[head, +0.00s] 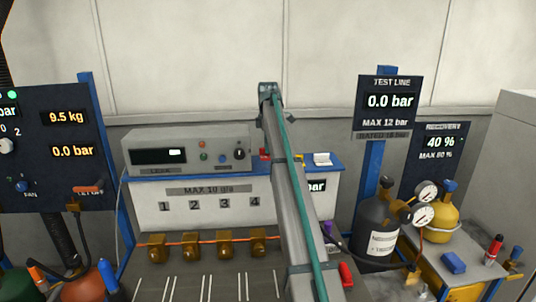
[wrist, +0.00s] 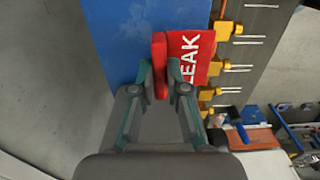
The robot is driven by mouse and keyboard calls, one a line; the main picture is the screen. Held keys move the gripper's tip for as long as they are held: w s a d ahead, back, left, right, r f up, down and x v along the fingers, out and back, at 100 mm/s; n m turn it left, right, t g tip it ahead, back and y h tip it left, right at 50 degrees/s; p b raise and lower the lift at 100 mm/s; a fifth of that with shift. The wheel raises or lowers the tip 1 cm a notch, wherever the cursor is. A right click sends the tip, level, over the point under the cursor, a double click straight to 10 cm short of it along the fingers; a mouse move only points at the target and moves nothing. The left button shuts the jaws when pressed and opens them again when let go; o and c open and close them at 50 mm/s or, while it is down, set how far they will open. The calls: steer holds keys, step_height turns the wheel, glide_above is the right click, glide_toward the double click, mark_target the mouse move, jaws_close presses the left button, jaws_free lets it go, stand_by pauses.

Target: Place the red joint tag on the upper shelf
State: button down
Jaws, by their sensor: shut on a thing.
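The red tag (wrist: 196,50) with white "LEAK" lettering shows in the wrist view, with a thick red grip part. My gripper (wrist: 160,76) is shut on that grip part, one finger on each side. The blue upper shelf (wrist: 112,42) lies beneath the tag; I cannot tell whether they touch. In the head view the blue shelf (head: 328,173) runs behind my arm, which hides most of the gripper. A small red patch (head: 264,153) beside the arm may be part of the tag.
A grey leak meter (head: 185,150) occupies the shelf's left part, and a small white item (head: 322,159) sits at right. Several brass fittings (head: 200,248) line the bench below. A dark cylinder (head: 376,229) and TEST LINE panel (head: 388,106) stand at right.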

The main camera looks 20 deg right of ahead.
mark_target(268, 163)
steer(key=shift+w+d+f, duration=0.15)
steer(key=shift+w+f, duration=0.15)
steer(key=shift+f, duration=0.1)
steer(key=shift+w+f+p, duration=0.15)
steer(key=shift+f+p, duration=0.5)
steer(key=shift+f, duration=1.15)
steer(key=shift+f, duration=0.15)
steer(key=c, duration=1.2)
jaws_free()
step_height(268, 163, up, 12)
steer(key=b, duration=0.3)
steer(key=shift+r, duration=0.2)
steer(key=shift+f+b, duration=0.1)
steer(key=shift+b, duration=0.25)
